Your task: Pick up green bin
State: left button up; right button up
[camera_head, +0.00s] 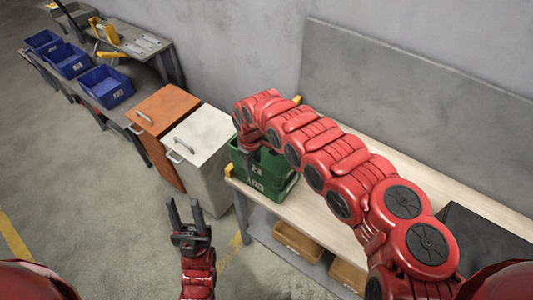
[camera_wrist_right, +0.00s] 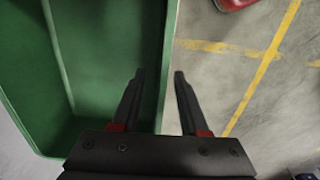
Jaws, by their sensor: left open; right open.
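The green bin (camera_head: 262,184) stands at the left end of the light-topped bench (camera_head: 300,212), partly hidden by my right arm. In the right wrist view the green bin (camera_wrist_right: 90,50) fills the left side, and its wall runs between the two fingers of my right gripper (camera_wrist_right: 160,75). The right gripper is open. One finger is over the inside of the bin and the other is outside its wall. Its fingertips are hidden in the head view. My left gripper (camera_head: 186,205) is open and empty, above the floor and left of the bench.
A white cabinet (camera_head: 205,140) and an orange one (camera_head: 163,110) stand left of the bench. Blue bins (camera_head: 106,86) sit on a low bench farther back. Yellowish trays (camera_head: 298,242) lie under the bench. A grey panel (camera_head: 400,90) stands behind it. The left floor is clear.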

jog(key=shift+f, duration=0.9)
grip_shut()
dwell(0.8)
